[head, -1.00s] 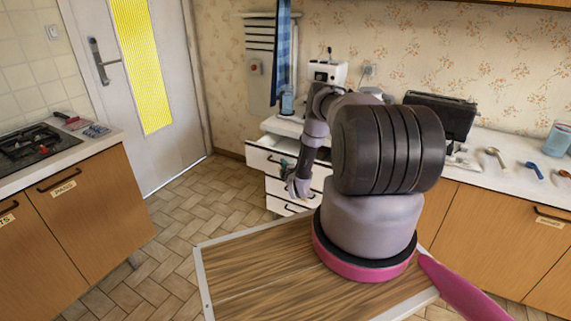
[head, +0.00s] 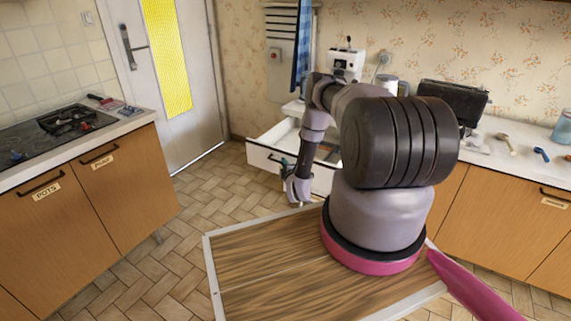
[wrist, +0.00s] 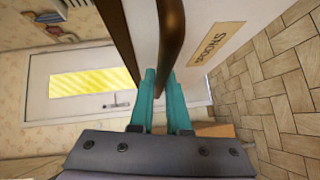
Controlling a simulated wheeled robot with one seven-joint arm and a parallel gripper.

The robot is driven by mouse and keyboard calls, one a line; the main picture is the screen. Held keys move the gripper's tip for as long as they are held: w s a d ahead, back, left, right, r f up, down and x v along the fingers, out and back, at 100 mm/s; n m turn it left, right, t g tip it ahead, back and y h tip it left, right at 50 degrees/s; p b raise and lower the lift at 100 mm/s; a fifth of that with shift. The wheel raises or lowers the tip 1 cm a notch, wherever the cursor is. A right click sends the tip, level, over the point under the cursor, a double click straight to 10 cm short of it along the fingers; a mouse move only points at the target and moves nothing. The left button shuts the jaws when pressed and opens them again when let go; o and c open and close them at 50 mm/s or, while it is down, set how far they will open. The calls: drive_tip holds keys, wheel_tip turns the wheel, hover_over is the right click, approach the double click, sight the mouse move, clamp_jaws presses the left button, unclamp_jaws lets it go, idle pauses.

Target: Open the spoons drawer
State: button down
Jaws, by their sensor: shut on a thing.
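The spoons drawer (head: 262,158) is the white top drawer under the counter in the head view, and it stands pulled out with part of its inside showing. In the wrist view its front (wrist: 205,18) carries a tan label (wrist: 216,45) reading SPOONS. Its dark bar handle (wrist: 172,38) runs down between the teal fingertips. My gripper (wrist: 157,80) is shut on this handle. In the head view my gripper (head: 287,170) is at the drawer's front, and my arm hides the drawer's right part.
Parquet floor (head: 195,215) is clear left of the drawer. A counter with a stove (head: 65,122) stands at left, and a white door (head: 195,70) is behind. Spoons (head: 507,143) and a dark appliance (head: 455,100) are on the right counter.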

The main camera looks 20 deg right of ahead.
drive_tip(key=c, duration=0.9)
unclamp_jaws()
drive_tip(key=shift+s, duration=0.1)
drive_tip(key=s, duration=0.3)
drive_tip(key=s+r, duration=0.1)
drive_tip(key=s, duration=0.3)
drive_tip(key=s+a, duration=0.1)
drive_tip(key=s, duration=0.2)
drive_tip(key=shift+s+r, duration=0.2)
drive_tip(key=shift+s, duration=0.05)
drive_tip(key=shift+w+r, duration=0.1)
